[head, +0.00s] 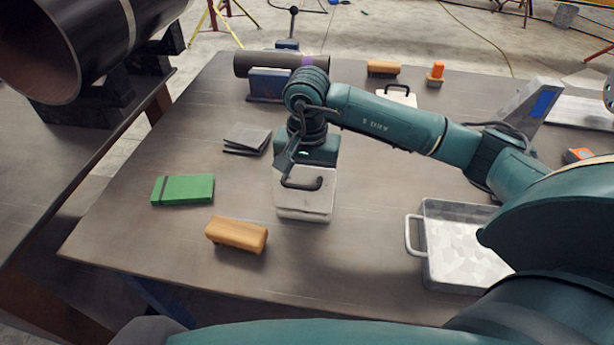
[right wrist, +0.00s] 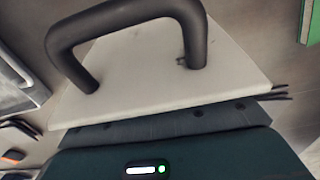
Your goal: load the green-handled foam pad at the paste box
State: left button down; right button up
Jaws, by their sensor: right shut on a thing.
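My right gripper (head: 305,165) points down at the far side of a white box (head: 304,206) with a black arched handle. The handle (right wrist: 125,30) and the white top (right wrist: 140,75) fill much of the right wrist view. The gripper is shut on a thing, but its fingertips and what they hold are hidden. No green-handled foam pad can be made out for sure. A green block (head: 184,189) with a dark band lies at the left of the table. It also shows at the edge of the right wrist view (right wrist: 311,25). My left gripper is not in view.
A metal tray (head: 414,237) with pale contents stands to the right. A tan block (head: 236,234) and grey sheets (head: 247,138) lie to the left. A dark pipe (head: 265,62), an orange-handled tool (head: 435,73) and another black-handled white item (head: 397,96) are at the back.

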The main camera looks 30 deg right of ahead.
jog(key=shift+s+f, duration=0.1)
dwell(0.3)
jog(key=shift+r+p, duration=0.85)
jog(key=shift+r, duration=0.8)
jog(key=shift+r+p, duration=0.85)
jog(key=shift+r, duration=1.05)
